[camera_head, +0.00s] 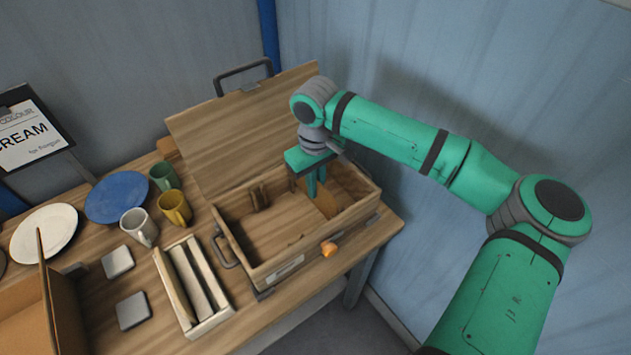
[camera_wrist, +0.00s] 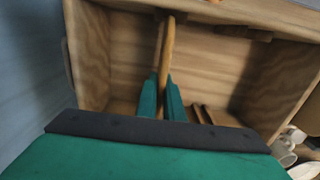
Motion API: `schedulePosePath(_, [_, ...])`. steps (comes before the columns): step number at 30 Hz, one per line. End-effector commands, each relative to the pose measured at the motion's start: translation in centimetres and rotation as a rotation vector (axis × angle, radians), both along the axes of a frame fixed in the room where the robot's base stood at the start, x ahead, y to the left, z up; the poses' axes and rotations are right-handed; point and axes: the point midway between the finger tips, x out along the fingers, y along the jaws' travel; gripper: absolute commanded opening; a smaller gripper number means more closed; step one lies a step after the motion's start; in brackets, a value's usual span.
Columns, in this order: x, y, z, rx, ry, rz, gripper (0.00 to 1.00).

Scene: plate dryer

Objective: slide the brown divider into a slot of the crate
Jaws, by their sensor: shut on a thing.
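The wooden crate (camera_head: 349,226) stands open on the table, its lid raised at the back. My gripper (camera_head: 311,186) reaches down into its right part. The gripper is shut on the brown divider (camera_head: 326,204), a thin board. In the wrist view the divider (camera_wrist: 166,48) shows edge-on between my green fingers (camera_wrist: 161,97), crossing the crate's (camera_wrist: 90,50) inside. Its far end meets the dark slotted strip (camera_wrist: 205,22) on one wall; I cannot tell whether it sits in a slot. Another slotted piece (camera_head: 259,197) shows on the back wall. The divider's near end is hidden by my fingers.
Left of the crate are a yellow mug (camera_head: 174,208), a white mug (camera_head: 139,226), a green mug (camera_head: 164,176), a blue plate (camera_head: 117,196), a white plate (camera_head: 43,233) and a narrow tray (camera_head: 211,322). An orange knob-like thing (camera_head: 328,250) is at the crate's front.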

Motion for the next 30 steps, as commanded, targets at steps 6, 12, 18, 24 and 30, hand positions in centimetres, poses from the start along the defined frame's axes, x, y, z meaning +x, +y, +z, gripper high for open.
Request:
schedulePosePath(6, [0.0, 0.0, -1.1, 0.0, 0.0, 0.0, 0.0])
schedulePosePath(12, [0.0, 0.0, -1.9, 0.001, 0.001, 0.0, 0.0])
schedulePosePath(18, [0.0, 0.0, -2.2, -0.001, -0.001, 0.0, 0.0])
schedulePosePath(24, [0.0, 0.0, -2.2, -0.001, -0.001, 0.0, 0.0])
schedulePosePath(30, [0.0, 0.0, -2.2, -0.001, -0.001, 0.0, 0.29])
